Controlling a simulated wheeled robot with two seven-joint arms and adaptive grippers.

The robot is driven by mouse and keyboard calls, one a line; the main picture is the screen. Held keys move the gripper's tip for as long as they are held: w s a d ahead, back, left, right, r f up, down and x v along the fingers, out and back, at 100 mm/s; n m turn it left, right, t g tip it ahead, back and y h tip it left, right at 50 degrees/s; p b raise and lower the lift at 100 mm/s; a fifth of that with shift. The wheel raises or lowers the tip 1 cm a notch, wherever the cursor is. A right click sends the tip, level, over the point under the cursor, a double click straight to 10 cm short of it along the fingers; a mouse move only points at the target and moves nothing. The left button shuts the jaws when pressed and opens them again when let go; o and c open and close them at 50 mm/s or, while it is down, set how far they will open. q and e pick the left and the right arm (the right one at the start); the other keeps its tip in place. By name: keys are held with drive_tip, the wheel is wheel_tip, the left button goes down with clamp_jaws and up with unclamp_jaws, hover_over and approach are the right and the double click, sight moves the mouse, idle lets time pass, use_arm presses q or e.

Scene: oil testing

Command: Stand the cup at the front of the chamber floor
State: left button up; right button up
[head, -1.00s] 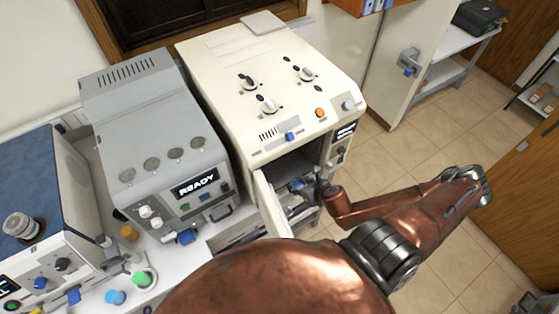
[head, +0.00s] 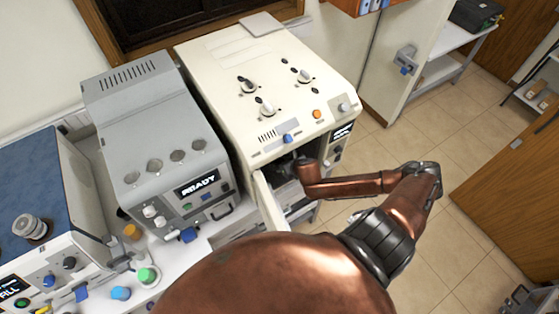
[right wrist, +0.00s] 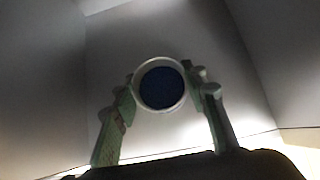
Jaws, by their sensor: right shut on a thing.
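The cream machine (head: 262,85) has an open chamber (head: 275,173) in its front. Its door (head: 268,205) stands swung open to the left. My right gripper (right wrist: 162,88) is inside the chamber and mostly hidden in the head view. In the right wrist view, its two greenish fingers are closed on either side of the cup (right wrist: 161,61). The cup has a pale round rim and a dark blue inside, and I see into its mouth. Grey chamber walls surround it. I cannot tell whether the cup touches the floor. My left gripper is not in view.
A grey machine (head: 160,140) with a READY display stands left of the cream machine. A blue-topped machine (head: 45,190) is at the far left. Blue and green capped items (head: 146,276) sit on the white bench. The open door is close to my arm on its left.

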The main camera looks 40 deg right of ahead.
drive_tip(key=o, duration=1.4)
drive_tip(key=shift+f, duration=0.1)
drive_tip(key=shift+s+r, duration=0.2)
drive_tip(key=shift+r, duration=0.05)
drive_tip(key=s+b, duration=0.1)
drive_tip(key=s, duration=0.3)
drive_tip(key=s+a+b, duration=0.1)
drive_tip(key=s, duration=0.3)
drive_tip(key=s+b, duration=0.1)
drive_tip(key=s, duration=0.3)
drive_tip(key=shift+s+a+r, duration=0.2)
drive_tip(key=shift+r, duration=0.1)
